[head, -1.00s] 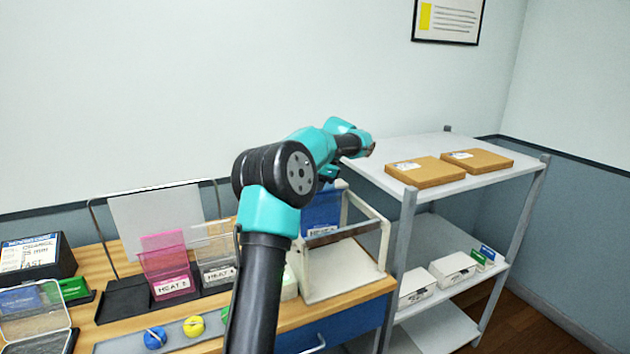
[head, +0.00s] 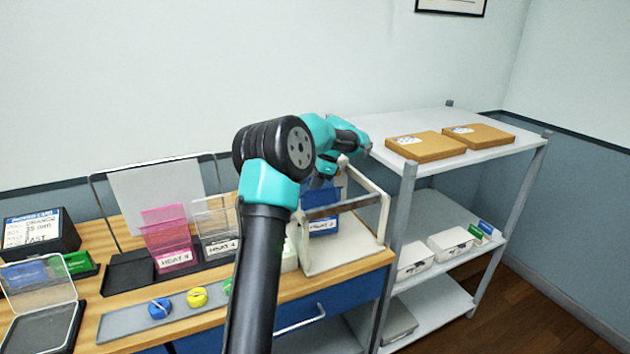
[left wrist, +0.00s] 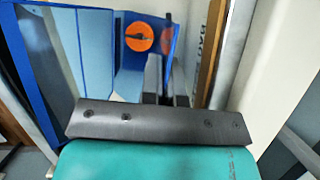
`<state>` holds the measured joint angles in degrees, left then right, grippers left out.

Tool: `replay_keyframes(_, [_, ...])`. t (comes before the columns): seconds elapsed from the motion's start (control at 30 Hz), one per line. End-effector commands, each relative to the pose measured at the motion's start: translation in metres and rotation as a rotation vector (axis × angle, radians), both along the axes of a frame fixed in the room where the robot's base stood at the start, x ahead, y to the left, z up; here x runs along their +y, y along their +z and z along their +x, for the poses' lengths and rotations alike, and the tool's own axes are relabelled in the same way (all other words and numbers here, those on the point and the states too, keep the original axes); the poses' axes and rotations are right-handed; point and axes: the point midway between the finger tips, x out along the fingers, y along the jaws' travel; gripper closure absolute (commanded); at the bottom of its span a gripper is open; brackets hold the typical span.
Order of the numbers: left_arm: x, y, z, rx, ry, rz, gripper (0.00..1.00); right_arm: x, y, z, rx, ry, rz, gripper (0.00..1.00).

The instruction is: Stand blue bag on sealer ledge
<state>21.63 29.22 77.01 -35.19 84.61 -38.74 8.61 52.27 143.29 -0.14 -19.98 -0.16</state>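The blue bag (head: 322,222), with a white label low on its front, is upright inside the white open frame, which looks like the sealer (head: 377,225). A dark bar crosses in front of the bag. I cannot tell whether its bottom touches the ledge. My left gripper (head: 325,172) is at the bag's top, partly hidden by my arm. In the left wrist view, its two dark fingers (left wrist: 166,92) are close together on blue material, and an orange disc (left wrist: 139,37) shows on a blue panel. My right gripper is not in view.
A pink bag (head: 168,235) and a clear bag (head: 215,220) stand in a black rack left of the frame. A grey tray (head: 125,325) holds blue and yellow round pieces. A shelf unit (head: 405,185) with cardboard boxes stands close on the right.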

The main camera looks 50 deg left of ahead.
Motion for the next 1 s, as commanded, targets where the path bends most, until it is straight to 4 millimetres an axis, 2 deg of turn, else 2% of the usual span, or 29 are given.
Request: replay_keyframes(1.0, [0.0002, -0.0057, -0.0001, 0.0, 0.0, 0.0, 1.0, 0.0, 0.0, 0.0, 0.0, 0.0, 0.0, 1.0])
